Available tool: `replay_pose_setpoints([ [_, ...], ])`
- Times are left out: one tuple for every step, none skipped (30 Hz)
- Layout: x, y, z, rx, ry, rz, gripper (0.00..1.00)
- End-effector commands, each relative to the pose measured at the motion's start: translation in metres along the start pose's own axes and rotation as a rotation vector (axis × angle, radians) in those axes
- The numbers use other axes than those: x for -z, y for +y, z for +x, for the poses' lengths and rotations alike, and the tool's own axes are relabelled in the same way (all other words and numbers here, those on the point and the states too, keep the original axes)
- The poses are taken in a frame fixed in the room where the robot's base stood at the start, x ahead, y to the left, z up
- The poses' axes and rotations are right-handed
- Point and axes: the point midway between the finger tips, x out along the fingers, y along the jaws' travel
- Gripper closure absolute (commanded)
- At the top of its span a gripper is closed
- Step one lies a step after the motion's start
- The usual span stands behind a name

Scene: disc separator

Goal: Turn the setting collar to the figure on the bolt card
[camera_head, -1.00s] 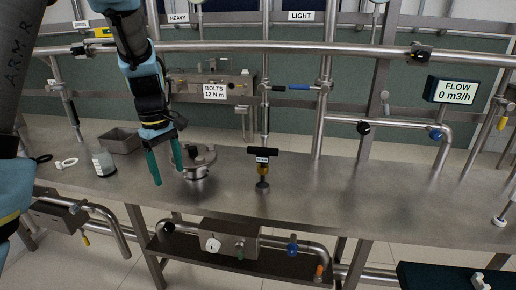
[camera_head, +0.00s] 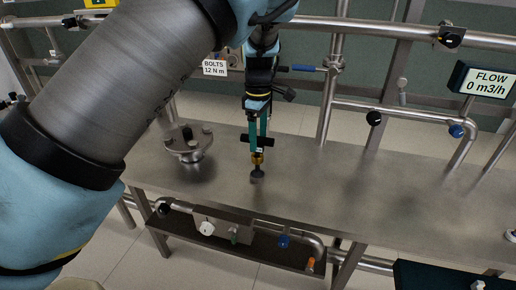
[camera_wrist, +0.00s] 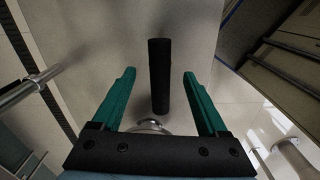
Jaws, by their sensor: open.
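The bolt card (camera_head: 214,68) reads "BOLTS 12 N m" in the head view and is partly covered by my arm. A T-handled tool with a brass setting collar (camera_head: 257,160) stands upright on the bench. The collar's scale is too small to read. My gripper (camera_head: 257,146) points down at the tool's black crossbar (camera_head: 271,141), above the collar. In the wrist view, the crossbar (camera_wrist: 160,75) lies lengthwise between the two green fingers of my open gripper (camera_wrist: 159,73), with a gap on each side. The collar cannot be made out there.
A round lidded fitting with knobs (camera_head: 187,149) stands on the steel bench (camera_head: 330,190), left of the tool. Pipes with valves (camera_head: 374,118) run behind, near a flow display (camera_head: 484,82) reading 0 m3/h.

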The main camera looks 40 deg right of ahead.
Motion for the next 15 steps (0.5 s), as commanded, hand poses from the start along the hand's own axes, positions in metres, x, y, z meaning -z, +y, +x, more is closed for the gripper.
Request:
replay_pose_setpoints([
  [0.001, -0.001, 0.008, 0.004, 0.002, -0.001, 0.24],
  [0.001, -0.001, 0.013, 0.004, 0.002, -0.001, 0.24],
  [0.001, -0.001, 0.021, 0.004, 0.002, -0.001, 0.24],
  [0.001, -0.001, 0.025, 0.003, 0.002, -0.001, 0.24],
  [0.001, -0.001, 0.03, 0.002, 0.003, -0.001, 0.24],
  [0.001, -0.001, 0.036, 0.003, 0.002, -0.001, 0.24],
  [0.001, -0.001, 0.04, 0.002, 0.001, 0.0, 0.24],
  [0.001, 0.0, 0.043, 0.001, 0.002, 0.001, 0.24],
  [0.001, 0.0, 0.047, 0.001, 0.001, 0.001, 0.24],
  [0.001, 0.0, 0.05, 0.001, 0.001, 0.0, 0.24],
  [0.001, 0.0, 0.052, 0.0, 0.001, 0.0, 0.24],
  [0.0, 0.0, 0.054, 0.0, 0.0, 0.0, 0.24],
  [0.0, 0.0, 0.055, 0.0, 0.0, 0.0, 0.24],
  [0.0, 0.0, 0.056, 0.0, 0.0, 0.0, 0.24],
  [0.0, 0.0, 0.057, -0.001, 0.0, 0.0, 0.24],
])
